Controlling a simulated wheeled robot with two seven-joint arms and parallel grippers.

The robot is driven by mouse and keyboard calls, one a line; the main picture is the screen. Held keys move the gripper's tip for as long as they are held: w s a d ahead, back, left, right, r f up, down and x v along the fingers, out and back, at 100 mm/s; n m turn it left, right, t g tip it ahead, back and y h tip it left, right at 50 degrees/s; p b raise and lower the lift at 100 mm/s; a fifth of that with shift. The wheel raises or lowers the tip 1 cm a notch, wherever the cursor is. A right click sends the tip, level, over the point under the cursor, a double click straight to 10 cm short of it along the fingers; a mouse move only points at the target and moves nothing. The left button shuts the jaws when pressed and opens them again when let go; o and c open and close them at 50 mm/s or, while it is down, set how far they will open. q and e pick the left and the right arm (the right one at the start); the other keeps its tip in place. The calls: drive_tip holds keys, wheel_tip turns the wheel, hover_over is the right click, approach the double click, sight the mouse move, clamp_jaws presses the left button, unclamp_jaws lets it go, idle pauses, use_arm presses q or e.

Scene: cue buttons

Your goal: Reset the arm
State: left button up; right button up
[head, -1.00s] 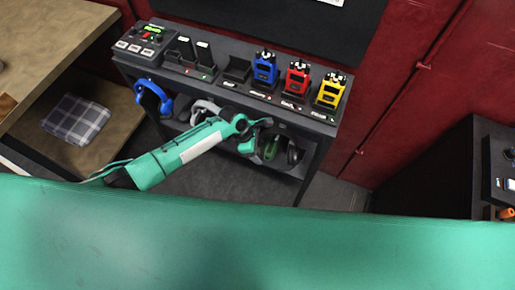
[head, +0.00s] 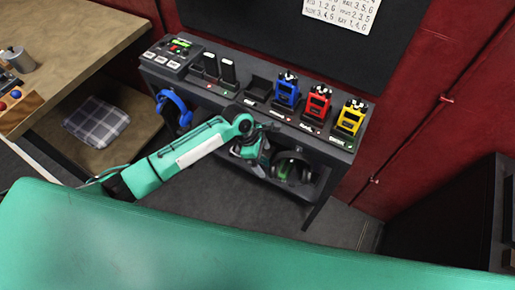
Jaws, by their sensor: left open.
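My left arm reaches in from the left, and my left gripper (head: 264,142) is at its end, in front of the dark shelf unit's (head: 222,91) right half and below its top. The gripper is open and looks empty; its fingers are small and partly lost against the dark shelf. My right gripper is not in view. A control box (head: 171,54) with several buttons and small lights sits at the left end of the shelf top. Blue (head: 287,91), red (head: 318,103) and yellow (head: 351,118) handsets stand upright in docks to the right.
Blue headphones (head: 174,108) and dark headphones (head: 293,168) hang under the shelf top near my arm. A wooden desk (head: 75,40) is at the left, with a folded checked cloth (head: 96,121) below. A numbered sheet (head: 362,12) is on the dark board.

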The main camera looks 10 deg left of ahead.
use_arm(q)
drive_tip(key=v, duration=0.5)
drive_tip(key=shift+r, duration=0.1)
